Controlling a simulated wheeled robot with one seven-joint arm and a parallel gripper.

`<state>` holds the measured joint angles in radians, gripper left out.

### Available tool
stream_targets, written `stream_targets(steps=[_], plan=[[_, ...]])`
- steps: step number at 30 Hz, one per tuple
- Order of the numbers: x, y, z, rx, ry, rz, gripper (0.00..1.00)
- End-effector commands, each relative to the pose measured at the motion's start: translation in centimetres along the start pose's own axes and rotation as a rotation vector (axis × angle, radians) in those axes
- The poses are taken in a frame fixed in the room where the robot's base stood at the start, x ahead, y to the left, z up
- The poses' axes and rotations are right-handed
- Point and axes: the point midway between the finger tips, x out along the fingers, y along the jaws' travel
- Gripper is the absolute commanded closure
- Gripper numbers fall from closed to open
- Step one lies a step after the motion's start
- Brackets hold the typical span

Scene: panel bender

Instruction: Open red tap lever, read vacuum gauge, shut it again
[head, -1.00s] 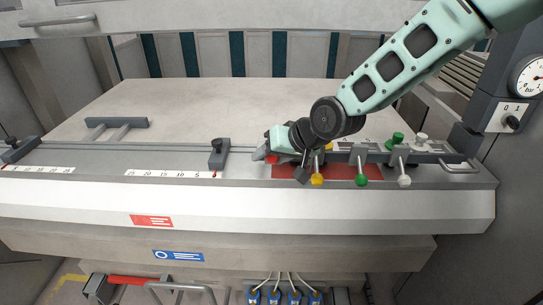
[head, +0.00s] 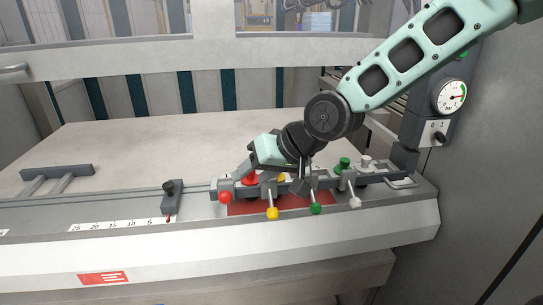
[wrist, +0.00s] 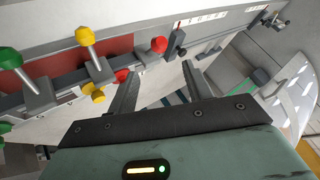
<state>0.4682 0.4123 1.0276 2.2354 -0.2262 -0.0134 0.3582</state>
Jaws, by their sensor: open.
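The red tap lever (head: 225,197) is leftmost in the row on the bender's front rail, with a red knob (head: 250,178) behind it. In the wrist view its ball (wrist: 158,44) lies just beyond the fingertips, between them in the picture; its rod slants more sideways than the yellow lever's. My gripper (head: 240,170) is open and empty, close above the red lever; contact is not visible. In the wrist view both fingers (wrist: 158,72) stand apart. The vacuum gauge (head: 451,96) is on the right post, fully in view, too small to read surely.
A yellow lever (head: 272,214), green lever (head: 316,208) and white lever (head: 355,203) stand close by to the right. A dark stop (head: 171,199) is on the scale at left. A 0/1 switch (head: 438,135) sits below the gauge. The bed behind is clear.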

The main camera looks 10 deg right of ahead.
Motion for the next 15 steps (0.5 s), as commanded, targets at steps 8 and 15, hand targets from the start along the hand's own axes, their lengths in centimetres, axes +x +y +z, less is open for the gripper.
stream_targets(steps=[8, 15], plan=[[-3.7, 0.0, -0.2, 0.002, 0.002, 0.002, 0.5], [-5.1, 0.0, -0.1, 0.0, 0.002, 0.0, 0.5]])
